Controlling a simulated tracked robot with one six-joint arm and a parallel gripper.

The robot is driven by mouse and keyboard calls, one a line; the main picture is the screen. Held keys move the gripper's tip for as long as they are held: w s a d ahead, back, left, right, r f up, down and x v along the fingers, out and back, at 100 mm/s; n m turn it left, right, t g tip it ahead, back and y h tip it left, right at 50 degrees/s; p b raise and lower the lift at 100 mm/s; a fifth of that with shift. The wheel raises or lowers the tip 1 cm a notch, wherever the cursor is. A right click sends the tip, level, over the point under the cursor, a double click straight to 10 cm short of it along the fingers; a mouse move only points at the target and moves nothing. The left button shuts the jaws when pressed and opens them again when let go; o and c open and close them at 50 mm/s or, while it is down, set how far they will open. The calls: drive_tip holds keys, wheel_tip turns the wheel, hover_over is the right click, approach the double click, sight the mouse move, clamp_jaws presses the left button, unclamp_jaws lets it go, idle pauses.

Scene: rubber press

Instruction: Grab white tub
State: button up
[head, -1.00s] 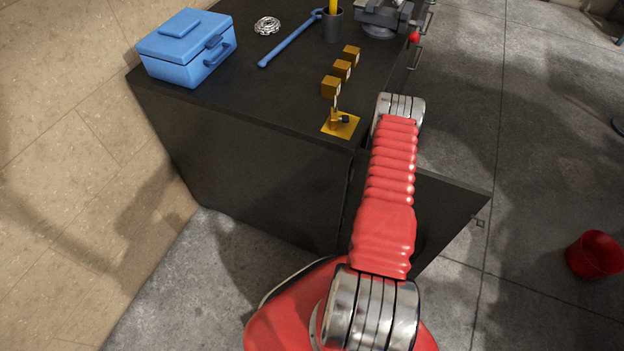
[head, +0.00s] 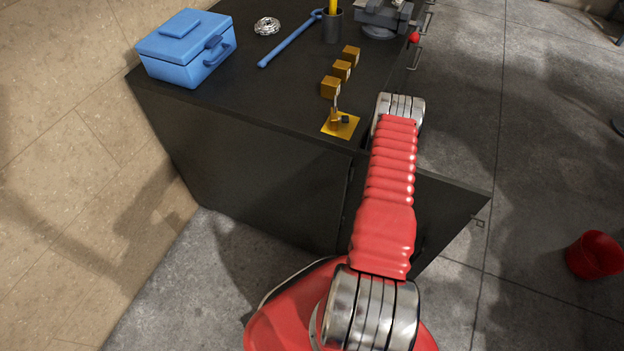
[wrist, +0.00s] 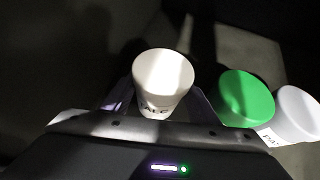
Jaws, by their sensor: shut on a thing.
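The white tub (wrist: 162,80) stands in the middle of the wrist view, with dark lettering on its front that reads roughly "TALC". My gripper (wrist: 160,100) has one finger on each side of the tub and is shut on it. I cannot tell whether the tub's base rests on the surface beneath. The head view shows my red arm reaching down by the dark cabinet (head: 250,170); my gripper and the tub are hidden there.
A green-topped tub (wrist: 245,97) and another white tub (wrist: 293,115) with a label stand close to the right. An open cabinet door (head: 450,210) is beside my arm. On the cabinet top are a blue box (head: 185,48), a blue bar (head: 290,40) and brass blocks (head: 331,87). A red bucket (head: 596,255) stands right.

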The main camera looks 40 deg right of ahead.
drive_tip(key=shift+r, duration=5.05)
